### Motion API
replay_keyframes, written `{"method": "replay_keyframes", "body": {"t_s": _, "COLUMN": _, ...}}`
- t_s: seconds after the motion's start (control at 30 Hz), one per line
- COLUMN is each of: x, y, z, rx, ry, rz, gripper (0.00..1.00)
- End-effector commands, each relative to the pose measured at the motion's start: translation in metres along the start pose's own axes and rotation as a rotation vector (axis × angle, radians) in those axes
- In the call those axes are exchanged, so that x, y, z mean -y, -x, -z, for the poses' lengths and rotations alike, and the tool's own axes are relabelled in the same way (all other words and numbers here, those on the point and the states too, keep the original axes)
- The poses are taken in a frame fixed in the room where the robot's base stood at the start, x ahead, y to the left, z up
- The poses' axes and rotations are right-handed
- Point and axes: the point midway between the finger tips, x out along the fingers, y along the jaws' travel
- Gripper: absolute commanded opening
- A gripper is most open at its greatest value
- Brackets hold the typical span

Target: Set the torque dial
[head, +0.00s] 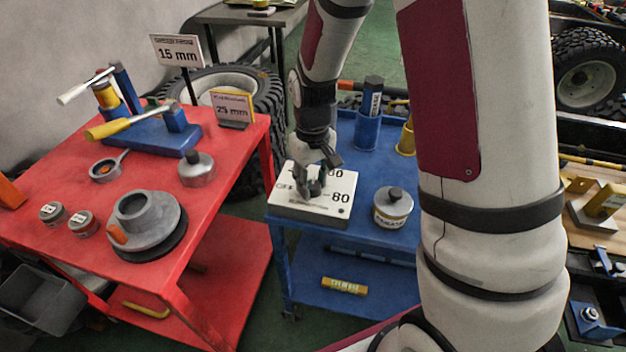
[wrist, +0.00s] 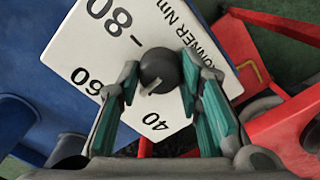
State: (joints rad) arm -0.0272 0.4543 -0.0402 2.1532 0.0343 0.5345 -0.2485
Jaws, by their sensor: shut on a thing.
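The torque dial is a white box (head: 310,207) with black numbers on the near left part of the blue cart. In the wrist view its white face (wrist: 128,62) shows 40, 60, 80 and Nm lettering around a dark round knob (wrist: 160,65). A pale pointer on the knob points down-left, between 40 and 60. My gripper (head: 312,183) reaches down onto the dial from above; in the wrist view its fingers (wrist: 160,76) are shut on the knob, one on each side. In the head view the gripper hides the knob and part of the numbers.
The blue cart also holds a lidded tin (head: 393,212) and a blue cylinder (head: 370,100). The red table (head: 225,165) at left bears a clamp (head: 150,130), a grey round part (head: 145,220) and tins, with signs reading 15 mm (head: 177,50) and 25 mm (head: 233,106).

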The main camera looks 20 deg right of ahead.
Motion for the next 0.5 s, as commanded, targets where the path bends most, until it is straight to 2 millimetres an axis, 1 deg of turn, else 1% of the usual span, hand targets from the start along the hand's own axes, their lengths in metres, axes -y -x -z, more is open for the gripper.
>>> {"method": "replay_keyframes", "body": {"t_s": 0.5, "x": 0.001, "y": 0.0006, "z": -0.0011, "rx": 0.003, "ry": -0.489, "rz": 0.0, "gripper": 0.05}}
